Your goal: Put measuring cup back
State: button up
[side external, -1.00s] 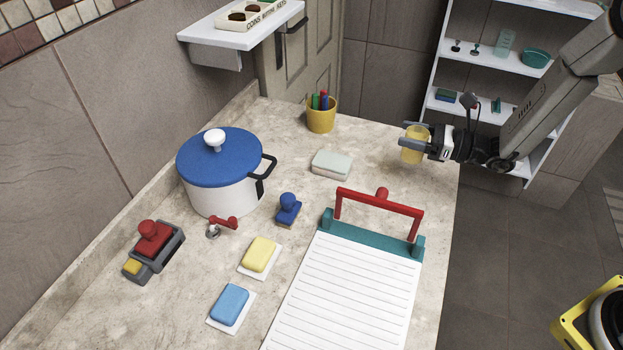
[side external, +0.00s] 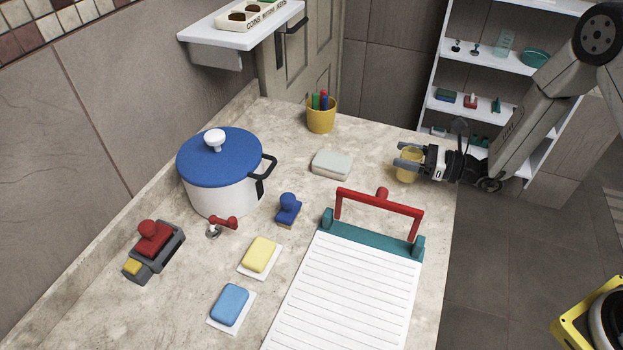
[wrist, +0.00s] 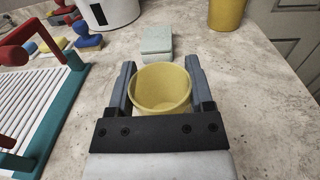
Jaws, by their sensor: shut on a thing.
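The yellow measuring cup (side external: 408,168) is upright between the fingers of my gripper (side external: 405,156) at the right end of the counter in the side external view. In the wrist view the cup (wrist: 162,88) shows its open, empty-looking mouth between the two dark fingers of my gripper (wrist: 163,80). My gripper is shut on it. The cup's base is low over the counter; I cannot tell whether it touches. Part of the cup is hidden by the fingers.
A grey-green block (side external: 332,165) lies left of the cup, and a yellow pen holder (side external: 321,115) stands behind. A clipboard-like board with a red handle (side external: 378,213) is in front. A blue-lidded pot (side external: 222,175) stands further left. Counter (side external: 372,150) around the cup is clear.

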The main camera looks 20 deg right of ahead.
jog(key=shift+f, duration=1.2)
jog(key=shift+f, duration=0.15)
jog(key=o, duration=1.2)
jog(key=shift+s+d, duration=0.3)
jog(key=shift+d, duration=0.1)
jog(key=v, duration=1.1)
jog(key=shift+s+a, duration=0.1)
